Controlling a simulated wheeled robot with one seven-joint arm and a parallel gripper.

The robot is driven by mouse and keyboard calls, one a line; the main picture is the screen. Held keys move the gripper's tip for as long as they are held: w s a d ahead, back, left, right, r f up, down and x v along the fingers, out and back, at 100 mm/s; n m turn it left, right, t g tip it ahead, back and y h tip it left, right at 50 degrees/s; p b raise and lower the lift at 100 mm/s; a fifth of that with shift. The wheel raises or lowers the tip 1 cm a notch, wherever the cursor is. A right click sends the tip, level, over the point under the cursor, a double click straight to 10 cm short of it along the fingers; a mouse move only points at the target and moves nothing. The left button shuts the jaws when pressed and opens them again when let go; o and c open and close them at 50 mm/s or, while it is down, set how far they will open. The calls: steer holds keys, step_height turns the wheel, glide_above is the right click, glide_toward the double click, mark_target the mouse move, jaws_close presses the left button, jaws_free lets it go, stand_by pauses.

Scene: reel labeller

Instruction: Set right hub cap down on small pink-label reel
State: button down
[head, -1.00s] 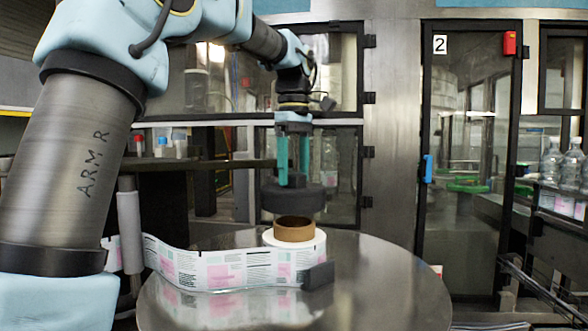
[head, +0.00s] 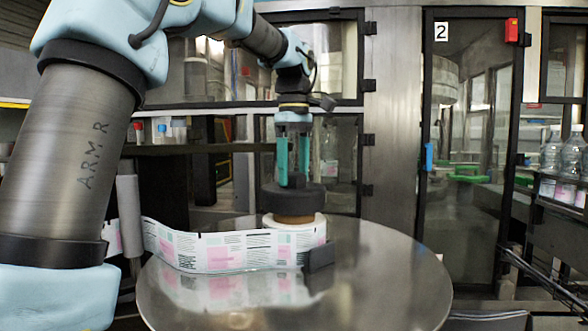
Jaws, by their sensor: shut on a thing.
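The right hub cap (head: 292,198) is a thick dark grey disc. My gripper (head: 291,175), with teal fingers, is shut on it from above and holds it level. The small pink-label reel (head: 300,243) stands below on the round steel table, with its label strip running off to the left. The cap sits over the reel's brown cardboard core (head: 295,218) and hides the core's top. A thin band of core shows between cap and reel. I cannot tell whether the cap rests on the core.
The round steel table (head: 390,280) has free room at right and front. A dark block (head: 319,256) stands against the reel's front right. A grey roller (head: 131,216) stands at the left, by the strip. Glass machine doors stand behind.

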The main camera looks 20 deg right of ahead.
steer(key=shift+f+b, duration=0.55)
steer(key=shift+f, duration=0.45)
jaws_free()
step_height(320, 180, up, 11)
steer(key=shift+f, duration=0.1)
stand_by(0.6)
